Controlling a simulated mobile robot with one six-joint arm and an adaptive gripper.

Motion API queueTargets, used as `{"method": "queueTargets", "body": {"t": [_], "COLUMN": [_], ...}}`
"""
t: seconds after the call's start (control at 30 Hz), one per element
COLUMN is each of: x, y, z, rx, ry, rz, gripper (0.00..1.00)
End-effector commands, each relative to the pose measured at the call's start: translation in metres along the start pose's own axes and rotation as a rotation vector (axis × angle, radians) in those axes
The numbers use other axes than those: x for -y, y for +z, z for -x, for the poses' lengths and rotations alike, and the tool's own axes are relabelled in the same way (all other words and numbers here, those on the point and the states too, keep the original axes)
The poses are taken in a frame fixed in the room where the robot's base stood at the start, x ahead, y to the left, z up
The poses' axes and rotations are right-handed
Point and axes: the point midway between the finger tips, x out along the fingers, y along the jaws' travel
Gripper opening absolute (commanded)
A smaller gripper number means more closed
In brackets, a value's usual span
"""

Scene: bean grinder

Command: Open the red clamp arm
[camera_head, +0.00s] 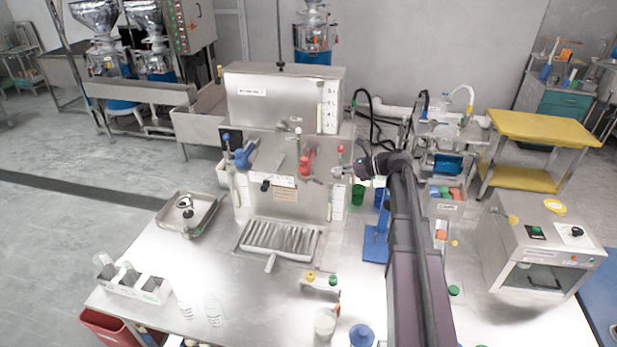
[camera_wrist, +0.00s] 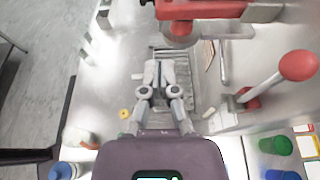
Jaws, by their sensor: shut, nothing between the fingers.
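The red clamp arm (camera_head: 307,160) is on the front of the steel grinder machine (camera_head: 285,95), right of a blue clamp arm (camera_head: 243,154). In the wrist view the red clamp arm (camera_wrist: 205,10) crosses the top edge and is partly cut off. My gripper (camera_head: 338,171) is just right of the red clamp in the head view. In the wrist view my gripper (camera_wrist: 158,68) is shut and empty, with its fingertips below the red part and apart from it in the picture.
A red-knobbed lever (camera_wrist: 298,66) stands right of my gripper in the wrist view. A slatted drain tray (camera_head: 278,240) lies below the clamps. Green and blue cups (camera_head: 358,194) stand right of the machine. The front of the steel table has some clear room.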

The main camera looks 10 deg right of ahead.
Motion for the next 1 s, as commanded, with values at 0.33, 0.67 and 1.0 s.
{"method": "queueTargets", "body": {"t": [0.33, 0.67, 1.0], "x": [0.000, 0.000, 0.000], "y": [-0.001, -0.002, -0.002], "z": [-0.006, -0.041, -0.086], "rx": [0.000, 0.000, 0.000], "ry": [0.001, 0.002, 0.002], "rz": [0.002, 0.002, 0.003], "gripper": [0.00, 0.00, 0.00]}}
